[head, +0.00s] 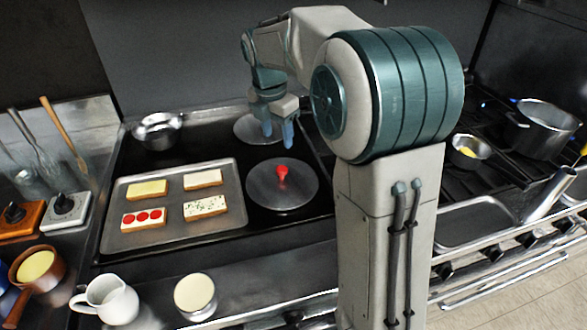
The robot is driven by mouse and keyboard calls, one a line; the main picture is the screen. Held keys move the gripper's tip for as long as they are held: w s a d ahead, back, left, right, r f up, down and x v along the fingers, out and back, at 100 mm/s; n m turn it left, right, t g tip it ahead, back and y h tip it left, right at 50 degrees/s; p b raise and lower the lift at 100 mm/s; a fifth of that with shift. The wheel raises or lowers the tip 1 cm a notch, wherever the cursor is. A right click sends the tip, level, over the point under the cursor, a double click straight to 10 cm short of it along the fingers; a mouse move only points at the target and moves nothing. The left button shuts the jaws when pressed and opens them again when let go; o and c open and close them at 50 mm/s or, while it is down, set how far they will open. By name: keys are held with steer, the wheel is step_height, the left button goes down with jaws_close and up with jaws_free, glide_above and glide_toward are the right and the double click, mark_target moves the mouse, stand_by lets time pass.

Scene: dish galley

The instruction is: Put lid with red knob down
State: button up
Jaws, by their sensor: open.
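The lid (262,192) is a round grey metal disc with a red knob (282,174). It lies on the dark cooktop to the right of the baking tray. My gripper (277,137) is behind and above the lid, with its blue fingertips pointing down, open and holding nothing that I can see. It appears apart from the red knob. Another round grey disc (243,129) lies behind the gripper, partly hidden by its fingers.
A metal tray (191,237) carries several topped bread slices. A metal bowl (158,130) stands at the back left. A white jug (112,302) and a cup (195,294) stand at the front. Pots, including a large one (541,126), stand on the right burners.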

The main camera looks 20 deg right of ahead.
steer(key=s+f+m+t, duration=0.1)
steer(key=s+f+m, duration=0.1)
steer(key=s+m, duration=1)
steer(key=s+d+f+m+t+y, duration=0.1)
steer(key=s+f+m, duration=0.1)
steer(key=s+m, duration=1)
steer(key=shift+s+d+m, duration=0.2)
steer(key=shift+s+m, duration=0.1)
steer(key=shift+s, duration=0.45)
